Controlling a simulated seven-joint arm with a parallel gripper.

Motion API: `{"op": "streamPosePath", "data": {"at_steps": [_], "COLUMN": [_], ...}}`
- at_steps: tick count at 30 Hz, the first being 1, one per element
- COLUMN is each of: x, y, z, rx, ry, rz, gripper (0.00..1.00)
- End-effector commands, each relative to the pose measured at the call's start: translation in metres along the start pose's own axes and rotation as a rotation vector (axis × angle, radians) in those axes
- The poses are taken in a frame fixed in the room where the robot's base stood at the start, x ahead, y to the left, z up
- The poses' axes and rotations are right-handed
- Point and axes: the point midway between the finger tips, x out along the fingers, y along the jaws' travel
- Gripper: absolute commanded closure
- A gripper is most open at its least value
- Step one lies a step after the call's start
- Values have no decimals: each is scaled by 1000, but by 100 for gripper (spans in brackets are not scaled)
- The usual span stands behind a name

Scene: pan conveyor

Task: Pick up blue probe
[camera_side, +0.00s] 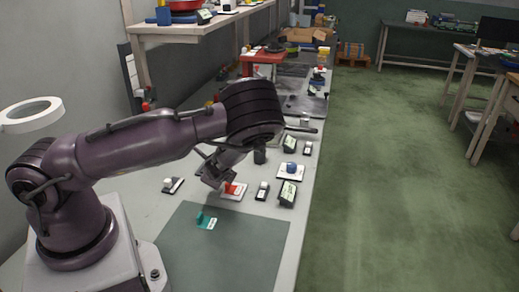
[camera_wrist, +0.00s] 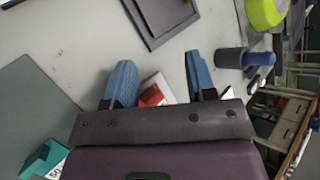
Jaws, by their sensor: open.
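A small blue rounded thing (camera_side: 291,167), which may be the blue probe, sits on a white plate (camera_side: 288,176) to the right of my gripper. In the wrist view a blue end (camera_wrist: 259,58) shows at the right, beside or in a grey cylinder (camera_wrist: 229,57); I cannot tell which. My gripper (camera_side: 216,182) is low over the bench, close to a red block (camera_side: 232,188). In the wrist view its two blue fingers (camera_wrist: 161,82) are apart, with the red block (camera_wrist: 152,96) seen beyond the gap. Nothing is seen held.
A teal block (camera_side: 206,220) lies on the dark green mat (camera_side: 230,255). A dark cylinder (camera_side: 260,155) stands beyond my gripper. Small devices (camera_side: 287,194) stand near the bench's right edge. A bright green round thing (camera_wrist: 265,12) is at the wrist view's top right.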

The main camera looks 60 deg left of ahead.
Motion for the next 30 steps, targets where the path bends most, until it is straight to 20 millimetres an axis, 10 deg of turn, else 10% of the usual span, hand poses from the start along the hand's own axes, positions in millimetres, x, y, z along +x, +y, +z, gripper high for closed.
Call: {"op": "streamPosePath", "data": {"at_steps": [5, 13, 20, 30], "x": [20, -11, -20, 23], "y": [-56, -129, -136, -96], "z": [8, -11, -19, -48], "rx": [445, 912, 1077, 1085], "ry": [-94, -277, -368, -368], "rz": [-369, -810, -889, -884], "gripper": [49, 49, 49, 49]}}
